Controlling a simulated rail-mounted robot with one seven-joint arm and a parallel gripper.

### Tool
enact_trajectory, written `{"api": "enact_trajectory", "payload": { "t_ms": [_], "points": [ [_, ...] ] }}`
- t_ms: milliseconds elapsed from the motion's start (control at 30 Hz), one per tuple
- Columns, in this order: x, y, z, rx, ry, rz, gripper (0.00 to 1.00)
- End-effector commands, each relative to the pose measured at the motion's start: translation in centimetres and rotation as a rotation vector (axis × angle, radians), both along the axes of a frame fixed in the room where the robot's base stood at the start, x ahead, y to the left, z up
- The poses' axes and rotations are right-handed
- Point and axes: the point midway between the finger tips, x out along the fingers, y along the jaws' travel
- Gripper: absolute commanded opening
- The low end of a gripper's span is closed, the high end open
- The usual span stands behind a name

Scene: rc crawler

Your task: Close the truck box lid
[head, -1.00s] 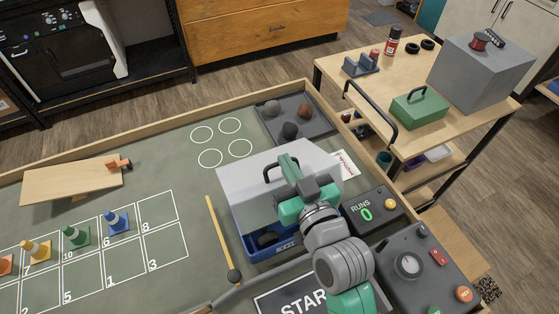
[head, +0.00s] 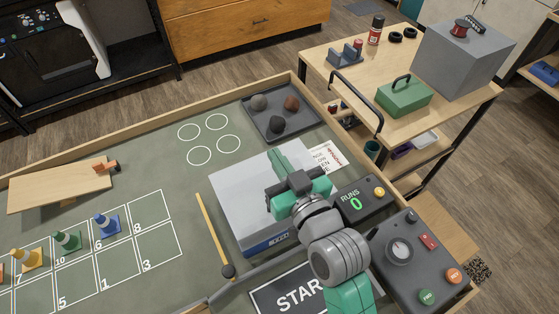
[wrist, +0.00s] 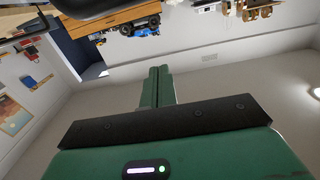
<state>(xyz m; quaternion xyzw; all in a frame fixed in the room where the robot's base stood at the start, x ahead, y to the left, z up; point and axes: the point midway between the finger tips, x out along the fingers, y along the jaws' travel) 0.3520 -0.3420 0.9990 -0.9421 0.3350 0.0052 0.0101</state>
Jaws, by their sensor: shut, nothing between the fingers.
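The truck box (head: 270,247) stands on the green table top, with its blue front wall showing below the lid. Its light grey lid (head: 236,205) lies down over the box, and the inside is hidden. I cannot tell if a small gap is left under the lid's edge. My gripper (head: 280,163) is shut and empty, with its green fingers over the right part of the lid. Whether it touches the lid cannot be told. The wrist view shows the green fingers (wrist: 160,86) together against a pale surface.
A yellow stick (head: 212,232) lies left of the box. A dark tray (head: 300,132) with several rocks is behind it. The RUNS display (head: 353,197) and a control panel (head: 410,255) are on the right. Several cones stand on the numbered grid at left.

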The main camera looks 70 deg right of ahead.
Motion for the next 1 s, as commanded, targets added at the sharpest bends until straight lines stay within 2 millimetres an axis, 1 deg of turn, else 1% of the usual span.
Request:
{"api": "enact_trajectory", "payload": {
  "t_ms": [33,67,100,133,300,400,500,600,1000],
  "points": [
    [0.3,-0.1,2.7,-0.001,0.0,0.003,0.0],
    [0.4,-0.2,3.5,-0.001,-0.001,0.004,0.0],
    [-0.6,0.6,1.0,0.005,0.003,0.002,0.0],
    [-1.2,1.2,0.2,0.007,0.003,0.003,0.0],
    [-4.3,3.6,-1.8,0.005,0.003,0.003,0.0],
    [-5.5,4.6,-2.4,0.004,0.003,0.003,0.0],
    [-6.2,5.2,-2.7,0.003,0.002,0.002,0.0],
    [-6.6,5.4,-2.8,0.001,0.0,0.002,0.0],
    [-6.6,5.4,-2.8,0.001,-0.001,0.002,0.0]
  ]
}}
